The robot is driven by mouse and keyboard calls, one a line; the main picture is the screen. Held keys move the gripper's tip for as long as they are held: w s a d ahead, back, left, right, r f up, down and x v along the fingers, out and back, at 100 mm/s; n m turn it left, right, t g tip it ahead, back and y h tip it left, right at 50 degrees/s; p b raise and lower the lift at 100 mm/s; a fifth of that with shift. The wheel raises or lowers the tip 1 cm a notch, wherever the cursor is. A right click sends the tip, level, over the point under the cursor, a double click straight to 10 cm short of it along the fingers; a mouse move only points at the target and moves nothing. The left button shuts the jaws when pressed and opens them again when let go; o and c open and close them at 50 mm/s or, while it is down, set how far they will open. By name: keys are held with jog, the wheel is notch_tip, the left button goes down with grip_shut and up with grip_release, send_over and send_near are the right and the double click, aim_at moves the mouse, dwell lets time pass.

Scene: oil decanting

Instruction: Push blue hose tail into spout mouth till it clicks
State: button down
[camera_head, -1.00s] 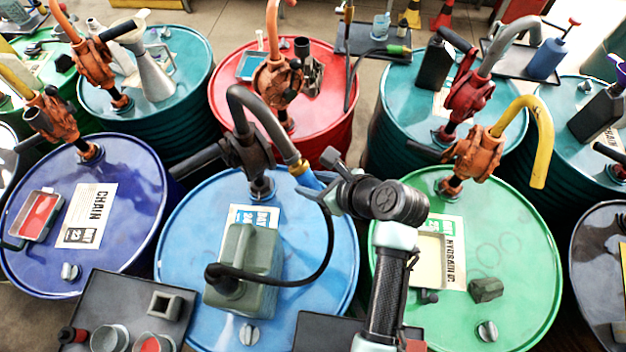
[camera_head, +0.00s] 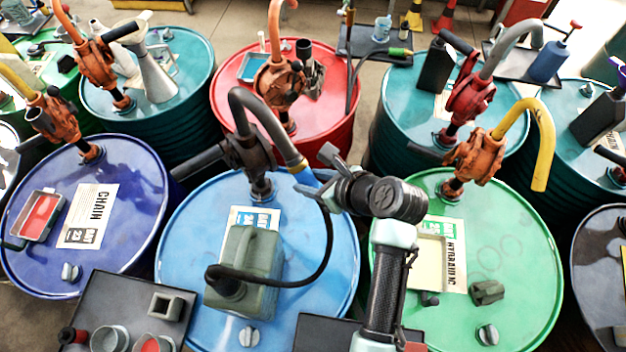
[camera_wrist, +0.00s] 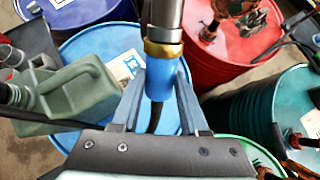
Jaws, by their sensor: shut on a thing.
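The grey curved spout (camera_head: 268,112) arches from the hand pump on the light blue drum and ends in a brass collar (camera_wrist: 163,48). The blue hose tail (camera_wrist: 165,80) is directly below the collar, in line with it and apparently touching. Whether it is seated inside the mouth is hidden. My gripper (camera_wrist: 160,90) is shut on the blue tail, one finger on each side. It also shows in the head view, just right of the spout end. The black hose (camera_head: 328,250) loops from the tail down to the green-grey jerrycan (camera_head: 252,262).
The jerrycan stands on the light blue drum (camera_head: 182,265). A green drum (camera_head: 525,260) with an orange pump (camera_head: 475,155) is at right. A dark tray (camera_head: 115,290) with cups is at front left. Other drums with pumps crowd behind.

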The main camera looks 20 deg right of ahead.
jog(key=shift+c, duration=1.7)
grip_release()
jog(key=shift+r, duration=0.1)
jog(key=b+v, duration=0.3)
jog(key=v, duration=1)
